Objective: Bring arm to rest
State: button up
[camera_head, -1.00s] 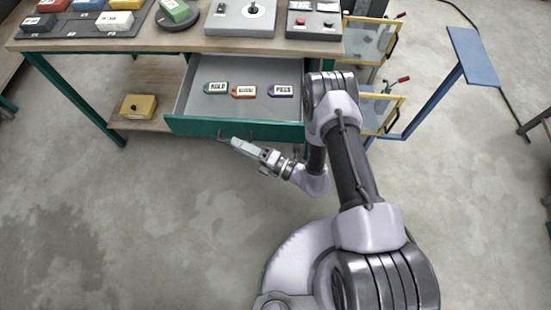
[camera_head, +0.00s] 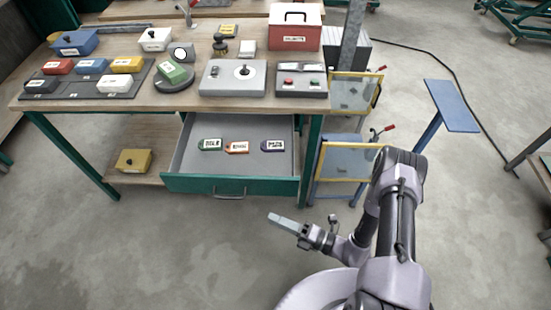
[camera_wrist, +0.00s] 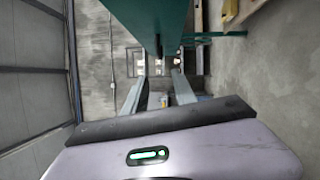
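My arm (camera_head: 392,230) is folded at the lower right of the head view. My gripper (camera_head: 272,216) points left, in front of the workbench and clear of the open drawer (camera_head: 230,184). In the wrist view, the two grey fingers of my gripper (camera_wrist: 158,90) stand apart with nothing between them. The drawer's green side appears to run close above them in that view.
Three labelled tags lie in the drawer: green (camera_head: 210,145), orange (camera_head: 236,147) and purple (camera_head: 273,145). The workbench (camera_head: 170,104) carries boxes and control panels. A yellow-framed cart (camera_head: 343,160) stands right of the drawer. The floor in front is clear.

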notch_tip(320, 180, up, 20)
jog(key=a+n+g+h, duration=0.1)
jog(key=n+g+h, duration=0.1)
jog(key=n+g, duration=1.25)
jog(key=s+d+r+n+t+h, duration=0.4)
jog(key=r+n, duration=0.4)
jog(key=n, duration=0.2)
jog(key=s+d+r+n+t+h+b, duration=0.1)
jog(key=s+d+r+n+t+h, duration=0.4)
jog(key=s+r+n+t+h, duration=0.1)
notch_tip(320, 180, up, 4)
jog(key=n+t+h, duration=0.1)
jog(key=n+h, duration=0.1)
jog(key=n, duration=0.2)
jog(key=shift+f+n+t+h, duration=0.2)
jog(key=shift+n+t+h, duration=0.15)
jog(key=shift+h, duration=0.05)
